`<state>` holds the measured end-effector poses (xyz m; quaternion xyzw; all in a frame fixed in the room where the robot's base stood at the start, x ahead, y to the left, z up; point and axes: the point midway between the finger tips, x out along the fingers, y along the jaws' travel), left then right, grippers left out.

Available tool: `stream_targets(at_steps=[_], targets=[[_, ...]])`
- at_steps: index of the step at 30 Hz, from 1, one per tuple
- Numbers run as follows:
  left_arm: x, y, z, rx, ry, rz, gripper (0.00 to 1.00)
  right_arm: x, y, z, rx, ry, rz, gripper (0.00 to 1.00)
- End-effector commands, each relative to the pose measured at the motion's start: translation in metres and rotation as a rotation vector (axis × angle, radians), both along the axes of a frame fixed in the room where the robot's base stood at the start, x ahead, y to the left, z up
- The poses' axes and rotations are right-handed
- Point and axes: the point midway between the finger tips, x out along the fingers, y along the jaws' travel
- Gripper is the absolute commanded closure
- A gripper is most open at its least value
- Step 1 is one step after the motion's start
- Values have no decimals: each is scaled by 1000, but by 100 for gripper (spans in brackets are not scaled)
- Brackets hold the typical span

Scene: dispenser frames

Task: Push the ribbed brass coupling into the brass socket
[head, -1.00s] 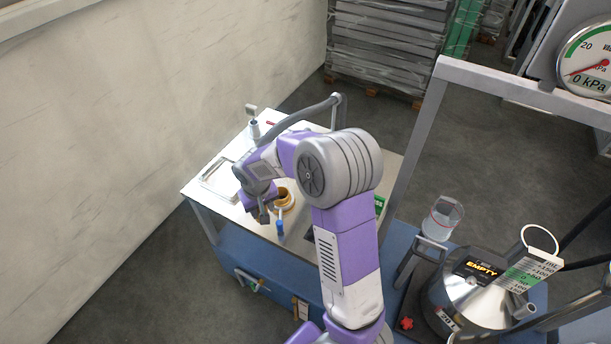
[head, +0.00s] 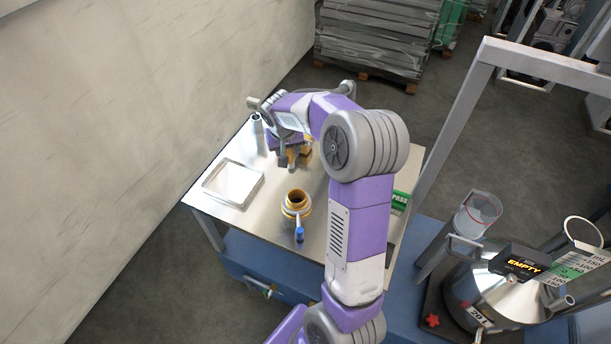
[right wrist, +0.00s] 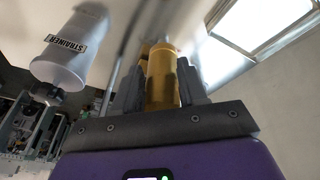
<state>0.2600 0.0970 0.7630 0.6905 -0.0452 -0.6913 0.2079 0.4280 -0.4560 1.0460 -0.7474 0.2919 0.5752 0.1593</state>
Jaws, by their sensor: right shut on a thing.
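The ribbed brass coupling (right wrist: 162,72) is a gold-coloured cylinder between the two grey fingers of my right gripper (right wrist: 161,92) in the right wrist view. My right gripper is shut on it. In the head view my right gripper (head: 291,160) is over the back part of the table, with a bit of brass beside its fingers. The brass socket (head: 296,201) is a round brass ring with a dark opening and a blue-tipped lever, nearer the table's front. The coupling is clearly apart from the socket, behind it. My left gripper is not in view.
The metal table (head: 265,222) holds a shallow tray (head: 233,182) at left and a green PASS sign (head: 400,199) at right. A white STRAINER cylinder (right wrist: 70,52) is left of my gripper in the wrist view. A steel vessel (head: 495,297) stands at right.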

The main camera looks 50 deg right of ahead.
Motion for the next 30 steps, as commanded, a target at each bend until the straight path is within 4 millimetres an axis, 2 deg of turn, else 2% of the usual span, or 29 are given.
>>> stream_targets(at_steps=[1,5,13,20,26,30], targets=[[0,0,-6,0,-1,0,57,1,0,-5,-4,-6,2,100],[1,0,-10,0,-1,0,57,1,0,-15,-7,-5,1,100],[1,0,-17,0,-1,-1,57,0,0,-61,-6,-3,2,100],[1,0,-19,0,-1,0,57,1,0,-78,-6,-5,1,100],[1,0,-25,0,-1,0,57,0,0,-105,-6,-4,1,100],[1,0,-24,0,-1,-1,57,1,-1,-107,-7,-7,1,100]])
